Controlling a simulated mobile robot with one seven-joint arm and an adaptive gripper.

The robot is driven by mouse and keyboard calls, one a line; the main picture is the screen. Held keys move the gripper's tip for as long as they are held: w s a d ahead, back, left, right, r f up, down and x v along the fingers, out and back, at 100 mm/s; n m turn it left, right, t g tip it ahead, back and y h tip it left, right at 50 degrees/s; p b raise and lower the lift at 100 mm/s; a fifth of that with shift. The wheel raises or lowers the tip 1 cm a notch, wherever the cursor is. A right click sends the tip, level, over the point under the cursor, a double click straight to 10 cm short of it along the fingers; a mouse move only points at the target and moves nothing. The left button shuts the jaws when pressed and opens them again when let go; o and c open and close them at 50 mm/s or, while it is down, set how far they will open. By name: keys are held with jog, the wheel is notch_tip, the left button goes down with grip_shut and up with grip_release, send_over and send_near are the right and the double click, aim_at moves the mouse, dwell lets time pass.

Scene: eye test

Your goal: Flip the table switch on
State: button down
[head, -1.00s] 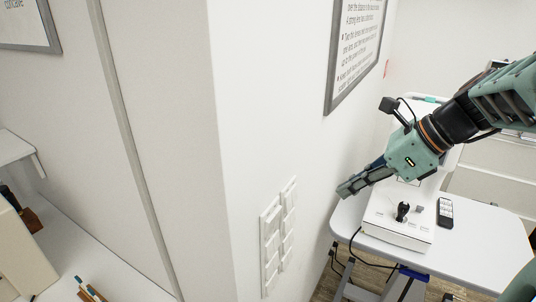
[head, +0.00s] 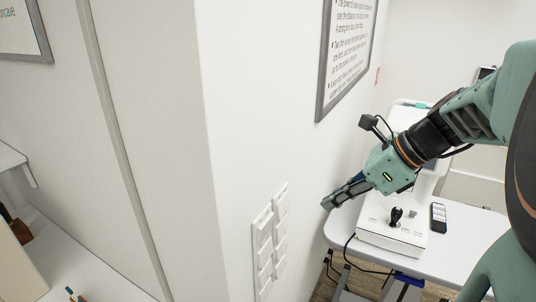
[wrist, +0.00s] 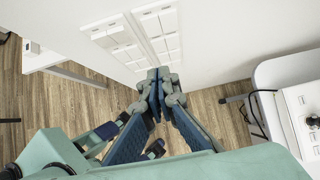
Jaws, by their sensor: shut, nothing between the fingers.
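Two white switch panels, a left one (head: 263,250) and a right one (head: 281,222), sit side by side on the white wall, each with several rocker switches. In the wrist view the panels (wrist: 118,40) (wrist: 162,32) lie beyond my fingertips. I cannot read any labels or tell which switch is the table's, or its position. My gripper (head: 326,203) is shut and empty, to the right of the panels in the head view and apart from them. In the wrist view my gripper (wrist: 159,78) shows its fingertips together, just below the panels in the picture.
A white table (head: 460,262) stands at right, carrying a white instrument (head: 375,237) and a black remote (head: 438,217), with cables hanging below. A framed chart (head: 347,60) hangs above my gripper. Another white desk (head: 95,265) is at left. Wooden floor (wrist: 75,115) shows below.

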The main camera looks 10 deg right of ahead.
aim_at(281, 208)
jog(key=shift+w+a+f+p, duration=0.15)
jog(key=shift+w+a+f, duration=0.7)
jog(key=shift+a+f, duration=0.3)
jog(key=shift+w+a+f+p, duration=0.1)
jog(key=shift+w+a+f, duration=0.85)
jog(key=shift+a, duration=0.25)
jog(key=shift+w+a+f+p, duration=0.15)
jog(key=shift+w+a+f, duration=0.6)
jog(key=shift+a+f, duration=0.4)
